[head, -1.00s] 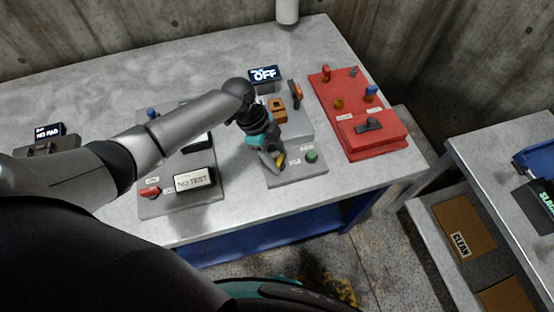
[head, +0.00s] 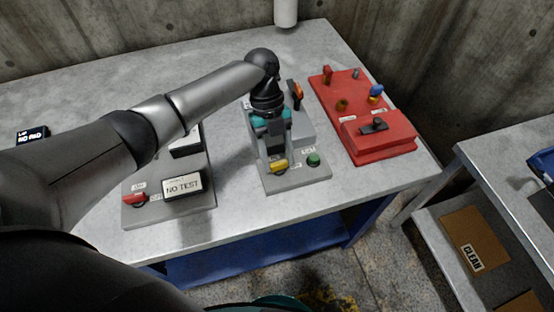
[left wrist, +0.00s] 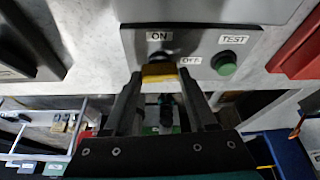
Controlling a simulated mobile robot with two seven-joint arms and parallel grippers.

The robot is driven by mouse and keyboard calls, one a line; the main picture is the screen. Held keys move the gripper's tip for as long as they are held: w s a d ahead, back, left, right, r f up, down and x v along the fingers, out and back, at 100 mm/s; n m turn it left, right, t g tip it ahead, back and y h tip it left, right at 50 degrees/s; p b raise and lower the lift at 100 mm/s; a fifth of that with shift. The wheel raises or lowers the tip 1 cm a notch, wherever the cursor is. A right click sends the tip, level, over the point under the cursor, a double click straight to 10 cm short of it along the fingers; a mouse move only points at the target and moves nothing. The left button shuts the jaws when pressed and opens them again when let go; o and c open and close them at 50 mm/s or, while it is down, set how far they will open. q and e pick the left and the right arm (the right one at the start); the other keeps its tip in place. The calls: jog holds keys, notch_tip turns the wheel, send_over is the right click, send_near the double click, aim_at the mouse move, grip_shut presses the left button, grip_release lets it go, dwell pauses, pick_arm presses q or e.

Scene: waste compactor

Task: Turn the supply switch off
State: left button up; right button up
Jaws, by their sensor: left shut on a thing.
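The yellow switch handle (head: 279,166) is on the grey control panel (head: 300,177) near the table's front edge. It also shows in the left wrist view (left wrist: 158,72), below an ON label (left wrist: 159,37) and left of an OFF label (left wrist: 190,61). My left gripper (head: 275,157) points down at the panel and is shut on the yellow handle, with a finger on each side in the left wrist view (left wrist: 160,80). The handle's exact angle is hard to tell. No word "supply" is readable. My right gripper is not in view.
A green TEST button (head: 313,159) sits right of the handle. An orange-tipped lever (head: 297,91) stands behind. A red panel (head: 370,135) with knobs is to the right. A NO TEST display (head: 182,187) and red switch (head: 134,198) are on the left panel.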

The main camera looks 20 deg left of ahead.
pick_arm(q)
jog(key=shift+m+y+b, duration=0.3)
jog(key=shift+m, duration=0.4)
jog(key=o, duration=1.4)
jog(key=shift+c, duration=0.2)
jog(key=v, duration=1.5)
jog(key=shift+w, duration=0.15)
